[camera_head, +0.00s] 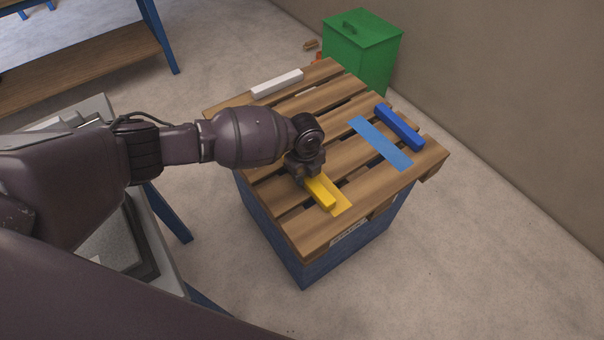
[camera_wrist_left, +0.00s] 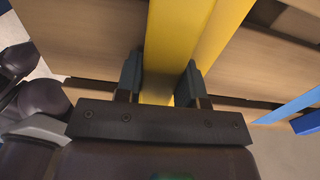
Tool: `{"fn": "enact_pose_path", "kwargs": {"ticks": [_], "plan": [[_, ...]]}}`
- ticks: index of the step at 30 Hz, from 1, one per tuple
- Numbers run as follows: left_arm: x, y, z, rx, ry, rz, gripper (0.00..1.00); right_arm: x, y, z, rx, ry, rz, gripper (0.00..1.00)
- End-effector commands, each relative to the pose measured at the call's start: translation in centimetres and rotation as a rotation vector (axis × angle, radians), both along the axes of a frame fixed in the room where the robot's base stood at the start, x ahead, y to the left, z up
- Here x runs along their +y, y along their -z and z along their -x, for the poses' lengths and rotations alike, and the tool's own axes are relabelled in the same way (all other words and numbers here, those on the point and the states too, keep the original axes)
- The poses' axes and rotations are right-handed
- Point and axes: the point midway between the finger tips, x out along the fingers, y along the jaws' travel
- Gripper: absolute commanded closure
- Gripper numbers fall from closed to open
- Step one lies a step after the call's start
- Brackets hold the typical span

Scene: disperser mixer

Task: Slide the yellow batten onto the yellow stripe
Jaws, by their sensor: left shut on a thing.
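The yellow batten (camera_head: 321,194) lies on the slatted wooden pallet top, near its front edge. The flat yellow stripe (camera_head: 342,206) shows along the batten's right side and past its near end. How much of the stripe lies under the batten is hidden. My left gripper (camera_head: 303,174) is over the batten's far end, which it hides. In the left wrist view the fingers of my left gripper (camera_wrist_left: 160,82) stand on both sides of the batten (camera_wrist_left: 178,38), shut on it. The stripe (camera_wrist_left: 223,38) runs alongside to the right there. My right gripper is not in view.
The pallet (camera_head: 290,222) rests on a blue base. A blue stripe (camera_head: 380,144) and a blue batten (camera_head: 399,127) lie apart at its right. A white batten (camera_head: 277,83) lies at the far left edge. A green bin (camera_head: 362,55) stands behind the pallet.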

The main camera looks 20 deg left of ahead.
Motion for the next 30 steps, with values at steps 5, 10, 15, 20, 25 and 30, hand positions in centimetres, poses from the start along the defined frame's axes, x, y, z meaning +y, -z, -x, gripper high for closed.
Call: {"fn": "enact_pose_path", "kwargs": {"ticks": [5, 10, 15, 20, 25, 30], "plan": [[-0.4, 0.1, -0.4, 0.001, 0.001, 0.001, 0.91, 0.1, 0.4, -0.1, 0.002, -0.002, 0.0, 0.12], [-0.8, 0.2, -0.8, 0.001, 0.0, 0.001, 0.91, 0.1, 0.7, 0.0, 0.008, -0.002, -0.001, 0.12], [-1.1, 0.1, -1.3, 0.001, 0.0, 0.001, 0.91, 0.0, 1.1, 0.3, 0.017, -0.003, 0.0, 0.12], [-1.4, 0.2, -1.6, 0.001, 0.0, 0.0, 0.91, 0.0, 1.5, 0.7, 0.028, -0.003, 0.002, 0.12], [-1.7, 0.1, -1.9, 0.001, 0.0, 0.0, 0.91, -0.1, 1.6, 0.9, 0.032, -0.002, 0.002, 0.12], [-1.8, 0.0, -2.0, 0.0, 0.0, 0.0, 0.91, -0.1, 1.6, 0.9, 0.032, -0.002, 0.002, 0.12]]}}
